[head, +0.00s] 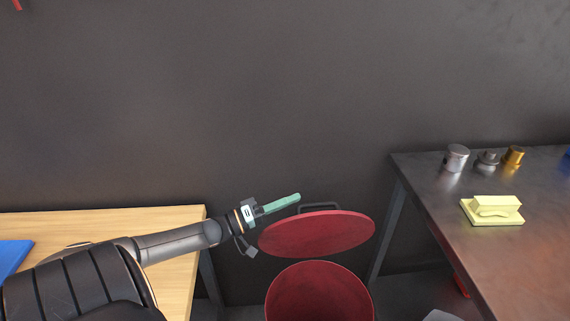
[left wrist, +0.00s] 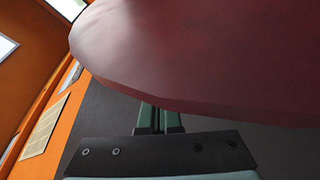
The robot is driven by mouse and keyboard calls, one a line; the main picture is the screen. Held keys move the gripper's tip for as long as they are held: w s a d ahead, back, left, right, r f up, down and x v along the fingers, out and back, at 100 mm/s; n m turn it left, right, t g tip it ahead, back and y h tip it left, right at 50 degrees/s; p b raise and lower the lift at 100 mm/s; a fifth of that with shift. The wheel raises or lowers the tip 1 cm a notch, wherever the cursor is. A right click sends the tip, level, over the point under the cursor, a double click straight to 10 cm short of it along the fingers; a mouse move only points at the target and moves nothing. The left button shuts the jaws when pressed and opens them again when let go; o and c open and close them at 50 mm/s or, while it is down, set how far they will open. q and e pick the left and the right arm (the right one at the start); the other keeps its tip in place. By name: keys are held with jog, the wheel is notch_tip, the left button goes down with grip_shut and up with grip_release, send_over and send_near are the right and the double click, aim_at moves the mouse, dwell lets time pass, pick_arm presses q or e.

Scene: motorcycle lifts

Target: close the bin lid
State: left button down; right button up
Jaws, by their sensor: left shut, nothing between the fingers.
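The red bin (head: 320,290) stands on the floor between two tables, its top open. Its round red lid (head: 318,233) is raised and tilted above the back of the rim, with a dark handle (head: 318,207) behind its upper edge. My left gripper (head: 297,198) is shut and empty, its green fingers at the upper left edge of the lid. In the left wrist view the lid (left wrist: 200,55) fills the upper part, and the shut fingers (left wrist: 158,110) reach up to its edge and are partly hidden by it. I cannot tell if they touch. My right gripper is not in view.
A wooden table (head: 185,219) with a blue item (head: 12,256) is at left. A dark metal table (head: 500,240) at right holds metal parts (head: 455,158) and a yellow block-like item (head: 492,209). A dark wall is behind the bin.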

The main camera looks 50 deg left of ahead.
aim_at(292, 222)
pick_arm(q)
jog(key=s+d+m, duration=0.1)
jog(key=s+d+m+p, duration=0.1)
jog(key=d, duration=0.1)
jog(key=s+d+f+m+h, duration=0.1)
jog(key=s+d, duration=0.1)
jog(key=s+d+f+m+h, duration=0.1)
jog(key=s+d+f+m, duration=0.2)
jog(key=s+d+f, duration=0.1)
jog(key=shift+s+d+m+h, duration=0.3)
jog(key=shift+s+d, duration=0.25)
jog(key=shift+d, duration=0.65)
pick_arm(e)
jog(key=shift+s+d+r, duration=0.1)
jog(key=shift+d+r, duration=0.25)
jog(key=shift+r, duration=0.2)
